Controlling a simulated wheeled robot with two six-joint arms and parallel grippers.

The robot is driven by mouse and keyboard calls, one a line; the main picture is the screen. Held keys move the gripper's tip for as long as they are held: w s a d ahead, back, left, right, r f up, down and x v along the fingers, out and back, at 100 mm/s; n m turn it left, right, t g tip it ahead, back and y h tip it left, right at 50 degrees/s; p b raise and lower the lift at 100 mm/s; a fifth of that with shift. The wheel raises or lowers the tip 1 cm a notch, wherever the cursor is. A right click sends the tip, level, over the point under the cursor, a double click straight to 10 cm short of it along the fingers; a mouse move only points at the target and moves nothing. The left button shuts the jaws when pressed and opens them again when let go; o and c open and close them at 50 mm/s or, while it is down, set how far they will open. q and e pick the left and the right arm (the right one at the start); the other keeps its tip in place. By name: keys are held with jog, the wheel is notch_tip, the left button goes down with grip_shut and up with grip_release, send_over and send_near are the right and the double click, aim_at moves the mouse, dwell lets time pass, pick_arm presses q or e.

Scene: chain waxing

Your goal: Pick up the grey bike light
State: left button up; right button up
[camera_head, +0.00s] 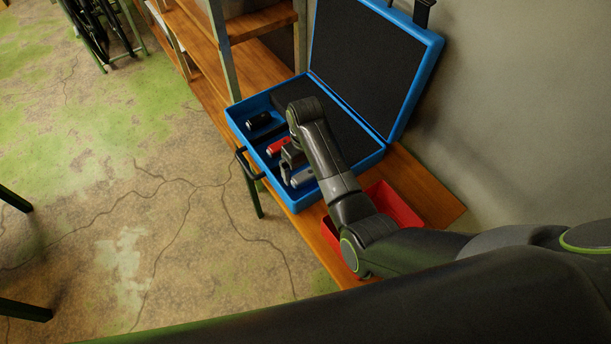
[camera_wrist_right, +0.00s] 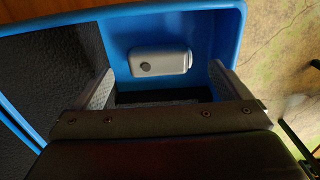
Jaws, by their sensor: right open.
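The grey bike light (camera_wrist_right: 160,62) lies in a slot of the blue case, near its end wall in the right wrist view. In the head view it shows as a small grey piece (camera_head: 302,178) near the case's lower edge, partly beside my gripper. My right gripper (camera_wrist_right: 160,88) is open over the case. Its two fingers stand left and right of the light, with the light a little beyond them and not held. In the head view my right gripper (camera_head: 288,168) is partly hidden by my wrist. My left gripper is not in view.
The open blue case (camera_head: 240,117) has dark foam and a raised lid (camera_head: 372,50). A black item (camera_head: 258,121) and a red item (camera_head: 277,147) lie in its other slots. A red bin (camera_head: 398,207) stands close by on the wooden shelf (camera_head: 436,197). A wall rises at the right.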

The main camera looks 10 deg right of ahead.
aim_at(305, 174)
jog(key=shift+w+f+p, duration=0.15)
jog(key=shift+f+p, duration=0.05)
jog(key=shift+f, duration=1.05)
jog(key=shift+w+f+p, duration=0.15)
jog(key=shift+f, duration=1.1)
jog(key=c, duration=1.1)
